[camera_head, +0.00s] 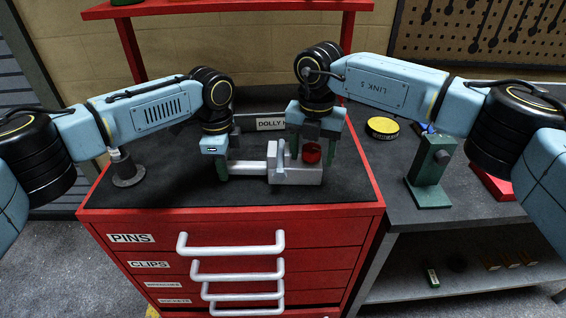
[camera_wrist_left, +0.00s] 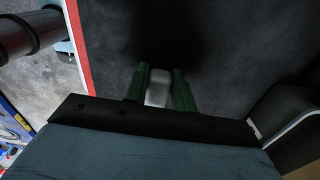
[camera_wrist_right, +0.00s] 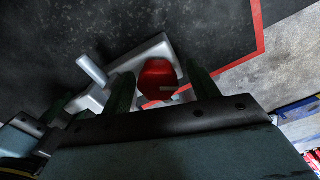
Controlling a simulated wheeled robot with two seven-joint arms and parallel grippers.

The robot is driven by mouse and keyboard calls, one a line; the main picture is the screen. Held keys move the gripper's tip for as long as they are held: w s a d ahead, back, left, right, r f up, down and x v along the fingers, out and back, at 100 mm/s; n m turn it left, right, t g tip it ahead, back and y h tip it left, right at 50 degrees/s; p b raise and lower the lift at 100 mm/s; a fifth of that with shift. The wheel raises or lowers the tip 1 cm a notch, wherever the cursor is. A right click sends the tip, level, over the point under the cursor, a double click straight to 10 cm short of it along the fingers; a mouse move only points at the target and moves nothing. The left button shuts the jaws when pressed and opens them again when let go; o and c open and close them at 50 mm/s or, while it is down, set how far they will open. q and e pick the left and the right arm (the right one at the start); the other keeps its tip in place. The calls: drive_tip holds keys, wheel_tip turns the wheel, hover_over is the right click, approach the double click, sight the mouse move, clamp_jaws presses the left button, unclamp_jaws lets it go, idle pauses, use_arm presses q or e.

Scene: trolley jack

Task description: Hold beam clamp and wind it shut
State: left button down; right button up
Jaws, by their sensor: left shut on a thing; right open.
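The grey beam clamp (camera_head: 303,177) lies on the black top of the red tool cabinet. It has a bar to the left, an upright plate in the middle and a red knob (camera_head: 312,154). My left gripper (camera_head: 222,170) is shut on the clamp's left bar end; in the left wrist view a grey end (camera_wrist_left: 158,88) sits between its green fingers. My right gripper (camera_head: 312,150) is open above the clamp's right part. In the right wrist view the red knob (camera_wrist_right: 158,80) lies between its fingers, with a gap visible on the right. Whether they touch it is unclear.
The cabinet top (camera_head: 150,192) is clear in front of the clamp. A label plate (camera_head: 270,124) stands behind. On the grey bench to the right are a yellow round tin (camera_head: 383,127) and a green stand (camera_head: 432,175). A grey round-based post (camera_head: 124,170) stands at left.

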use_arm(q)
drive_tip(key=shift+d, duration=0.1)
use_arm(e)
wheel_tip(320, 180, up, 12)
idle(0.4)
use_arm(q)
drive_tip(key=c, duration=1.1)
unclamp_jaws()
drive_tip(key=shift+c, duration=0.2)
drive_tip(key=shift+o, duration=0.3)
drive_tip(key=shift+r, duration=0.1)
